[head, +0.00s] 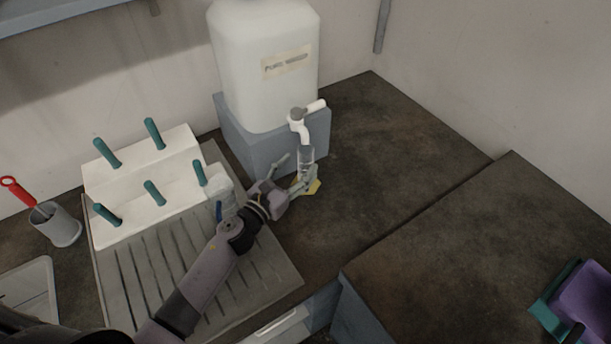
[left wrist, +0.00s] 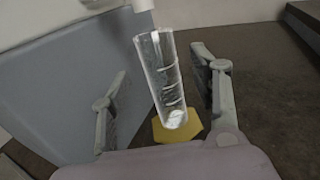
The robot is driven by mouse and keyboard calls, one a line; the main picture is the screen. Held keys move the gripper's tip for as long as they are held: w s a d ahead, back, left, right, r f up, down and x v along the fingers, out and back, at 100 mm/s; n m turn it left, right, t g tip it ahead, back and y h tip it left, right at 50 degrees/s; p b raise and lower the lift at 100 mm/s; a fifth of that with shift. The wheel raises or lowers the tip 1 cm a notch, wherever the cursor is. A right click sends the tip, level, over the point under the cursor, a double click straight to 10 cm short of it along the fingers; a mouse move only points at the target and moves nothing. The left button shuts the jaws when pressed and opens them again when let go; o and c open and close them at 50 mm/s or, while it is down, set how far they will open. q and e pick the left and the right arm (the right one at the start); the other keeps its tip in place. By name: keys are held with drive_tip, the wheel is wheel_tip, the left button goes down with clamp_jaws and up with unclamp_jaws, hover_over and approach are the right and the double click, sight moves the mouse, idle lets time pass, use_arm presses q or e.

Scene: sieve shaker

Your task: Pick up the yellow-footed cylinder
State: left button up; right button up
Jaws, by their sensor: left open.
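The yellow-footed cylinder is a clear, ringed glass tube (left wrist: 162,80) on a yellow foot (left wrist: 190,126). In the head view the tube (head: 306,157) and part of the foot (head: 314,187) show below the tap of the white water container. The cylinder stands on the dark counter in front of the grey-blue block. My left gripper (head: 297,178) is at the cylinder and hides part of it. In the left wrist view its two fingers (left wrist: 160,85) are apart, one on each side of the tube, with gaps to both. My right gripper is not identifiable in these views.
The white container (head: 265,95) with its tap (head: 299,122) stands on a grey-blue block (head: 262,150) close behind the gripper. A white peg rack (head: 135,175) and draining board (head: 190,280) lie left. The counter to the right (head: 400,150) is clear.

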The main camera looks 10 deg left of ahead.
sight(301, 164)
use_arm(q)
drive_tip(key=x, duration=0.4)
drive_tip(key=shift+w, duration=0.1)
drive_tip(key=shift+c, duration=0.5)
clamp_jaws()
idle(0.4)
